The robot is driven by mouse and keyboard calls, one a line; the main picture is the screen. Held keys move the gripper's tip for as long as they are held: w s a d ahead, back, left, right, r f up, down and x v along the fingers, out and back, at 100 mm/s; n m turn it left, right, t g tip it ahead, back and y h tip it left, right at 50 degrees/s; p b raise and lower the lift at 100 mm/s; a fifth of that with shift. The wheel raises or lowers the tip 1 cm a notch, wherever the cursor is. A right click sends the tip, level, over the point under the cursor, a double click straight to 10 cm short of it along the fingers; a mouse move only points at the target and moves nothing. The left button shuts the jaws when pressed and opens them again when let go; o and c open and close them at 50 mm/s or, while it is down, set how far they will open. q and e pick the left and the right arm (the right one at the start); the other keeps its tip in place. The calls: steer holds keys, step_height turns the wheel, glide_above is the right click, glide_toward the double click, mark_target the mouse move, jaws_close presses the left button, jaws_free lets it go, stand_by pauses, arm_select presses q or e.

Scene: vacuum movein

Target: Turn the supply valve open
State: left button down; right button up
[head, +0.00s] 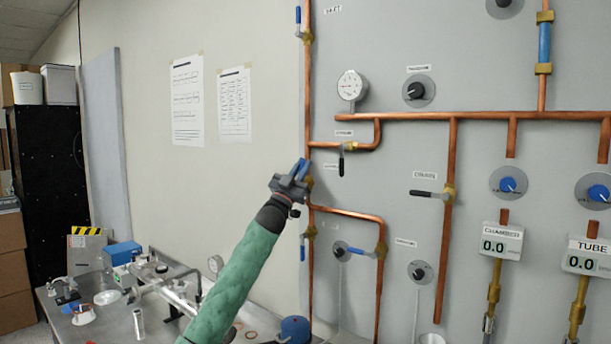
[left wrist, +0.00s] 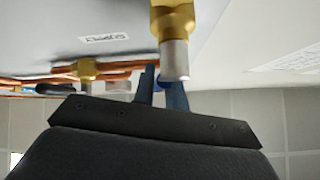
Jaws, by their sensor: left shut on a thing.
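The supply valve has a brass body (head: 308,184) on the vertical copper pipe, just beyond my left gripper in the head view. In the left wrist view the brass body (left wrist: 172,20) and its grey end hang close above the fingers, and a label reading "SUPPLY" (left wrist: 104,37) is on the panel beside it. My left gripper (head: 295,172), with blue fingers, is shut on the valve handle. The fingers also show in the left wrist view (left wrist: 160,92), with a bit of brighter blue between them. Most of the handle is hidden. My right gripper is not in view.
Nearby on the panel are another blue-handled valve (head: 309,233) below, a black-handled valve (head: 350,147) to the right, a drain valve (head: 449,193) and a pressure gauge (head: 351,86). A cluttered metal table (head: 110,322) stands at lower left.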

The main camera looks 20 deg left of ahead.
arm_select(q)
steer(key=shift+w+a+n+t+y+b, duration=0.1)
steer(key=shift+a+n+t+y+b, duration=0.15)
steer(key=shift+n+y, duration=0.95)
steer(key=shift+w+a+n+t+y+b, duration=0.1)
steer(key=shift+a+n+t+y, duration=0.2)
steer(key=shift+n+y, duration=0.85)
steer(key=shift+w+a+n+t+y+b, duration=0.1)
steer(key=shift+n+t+y+b, duration=0.2)
steer(key=shift+n+y, duration=0.85)
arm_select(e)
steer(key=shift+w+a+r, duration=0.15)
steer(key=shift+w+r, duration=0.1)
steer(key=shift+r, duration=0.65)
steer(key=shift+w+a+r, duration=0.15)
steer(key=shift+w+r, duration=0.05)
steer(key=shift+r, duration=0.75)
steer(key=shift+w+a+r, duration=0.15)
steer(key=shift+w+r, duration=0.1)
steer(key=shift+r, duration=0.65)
arm_select(q)
steer(key=c, duration=1.4)
jaws_free()
steer(key=shift+c, duration=0.2)
steer(key=shift+s, duration=0.1)
